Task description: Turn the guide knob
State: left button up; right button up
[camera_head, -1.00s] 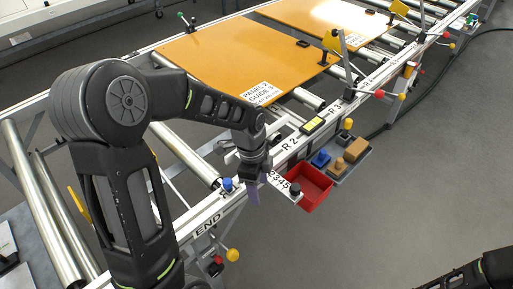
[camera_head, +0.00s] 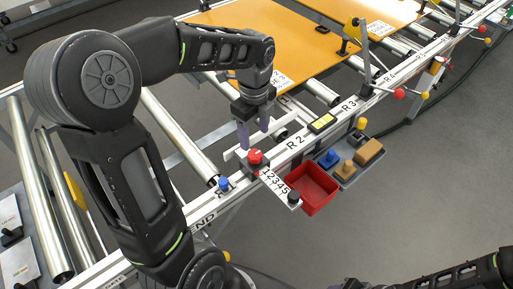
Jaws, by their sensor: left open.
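A red knob (camera_head: 255,157) sits on a white plate (camera_head: 277,184) marked 1 2 3 4 5, on the near rail. A black knob (camera_head: 293,195) stands at the plate's near end; I cannot tell from a label which one is the guide knob. My left gripper (camera_head: 254,136) points down with its two fingers apart and empty. Its fingertips are just above and behind the red knob in the picture, and I see no clear contact. My right arm shows at the lower right, but its gripper is not in view.
A red bin (camera_head: 313,189) hangs beside the plate. A grey tray (camera_head: 345,175) with blue, tan and brown pieces is to its right. A blue knob (camera_head: 224,183) is on the rail to the left. Orange panels (camera_head: 300,45) lie on the rollers behind.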

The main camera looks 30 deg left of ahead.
aim_at(255, 154)
pick_arm(q)
jog(key=shift+f, duration=4)
jog(key=shift+c, duration=0.6)
grip_shut()
